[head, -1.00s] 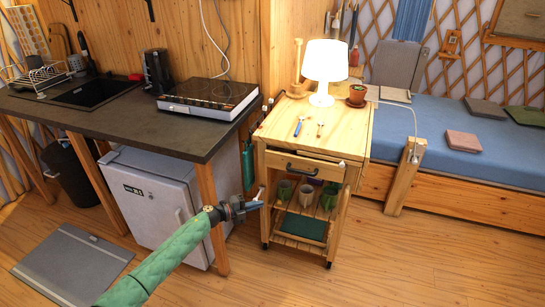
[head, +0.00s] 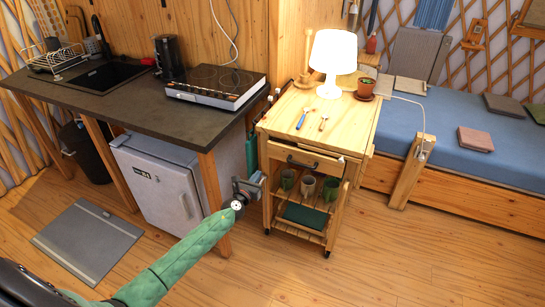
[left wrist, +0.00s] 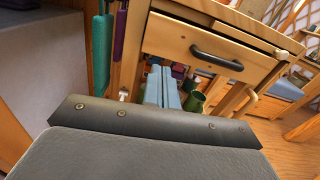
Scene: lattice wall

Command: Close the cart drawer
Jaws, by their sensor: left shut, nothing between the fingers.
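The wooden cart (head: 335,110) stands right of the counter. Its drawer (head: 320,167), with a dark bar handle (head: 302,162), is under the cart top; the front seems to stand slightly out, though how far is hard to tell. In the left wrist view the drawer front (left wrist: 180,42) and black handle (left wrist: 215,60) are close, above and beyond the fingers. My left gripper (head: 258,179) is shut and empty, in front of the cart's left side, lower than the handle and apart from it as far as I can see. Its blue-grey fingers (left wrist: 161,88) are together. My right gripper is out of view.
Several cups (head: 307,186) stand on the shelf below. The counter (head: 150,115) and white fridge (head: 158,182) are to the left.

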